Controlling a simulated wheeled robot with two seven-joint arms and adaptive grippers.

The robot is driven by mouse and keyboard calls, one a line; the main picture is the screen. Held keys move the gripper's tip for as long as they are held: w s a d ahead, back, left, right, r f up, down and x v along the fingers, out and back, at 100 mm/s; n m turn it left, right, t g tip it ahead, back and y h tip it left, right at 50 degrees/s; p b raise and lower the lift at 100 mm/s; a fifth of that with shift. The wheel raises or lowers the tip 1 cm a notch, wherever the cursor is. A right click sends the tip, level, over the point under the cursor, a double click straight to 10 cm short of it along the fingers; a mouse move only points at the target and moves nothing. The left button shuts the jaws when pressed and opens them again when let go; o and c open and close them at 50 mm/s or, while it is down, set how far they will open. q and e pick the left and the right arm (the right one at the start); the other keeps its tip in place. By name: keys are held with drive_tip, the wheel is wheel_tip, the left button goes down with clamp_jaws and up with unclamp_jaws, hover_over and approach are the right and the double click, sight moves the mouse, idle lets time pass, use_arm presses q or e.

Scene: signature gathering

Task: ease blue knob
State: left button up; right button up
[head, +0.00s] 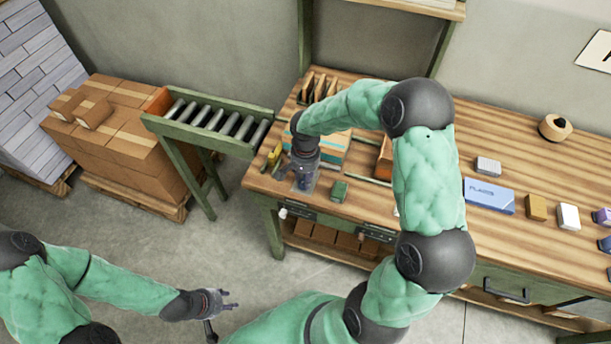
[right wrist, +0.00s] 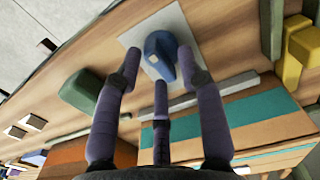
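In the right wrist view a small blue knob-like block (right wrist: 161,55) stands on a pale square sheet (right wrist: 158,30) on the wooden bench. My right gripper (right wrist: 160,75) reaches toward it with three spread fingers. Two fingertips lie either side of the blue piece and the third is near its front edge; I cannot tell whether any touches. In the head view my right gripper (head: 303,178) points down over the sheet at the bench's left end and mostly hides the blue piece. My left gripper (head: 232,300) is open and empty, low over the floor away from the bench.
A green block (head: 339,191) lies just right of the sheet. Yellow pieces (head: 273,156) and a box with a teal stripe (head: 333,147) are close by. A roller conveyor (head: 215,118) adjoins the bench's left end. A blue box (head: 489,196) and several small blocks lie further right.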

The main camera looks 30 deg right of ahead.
clamp_jaws()
drive_tip(key=shift+n, duration=0.4)
drive_tip(key=n, duration=0.2)
drive_tip(key=shift+w+n+p, duration=0.1)
drive_tip(key=shift+n+p, duration=0.2)
drive_tip(key=shift+n, duration=0.1)
drive_tip(key=n+p, duration=0.1)
drive_tip(key=n, duration=0.2)
drive_tip(key=shift+w+n, duration=0.1)
drive_tip(key=shift+n, duration=0.3)
drive_tip(key=n+p, duration=0.1)
drive_tip(key=n, duration=0.4)
drive_tip(key=shift+a, duration=0.15)
drive_tip(key=n+p, duration=0.2)
drive_tip(key=n, duration=0.3)
drive_tip(key=shift+w+a, duration=0.1)
drive_tip(key=shift+w, duration=0.05)
drive_tip(key=shift+n, duration=0.3)
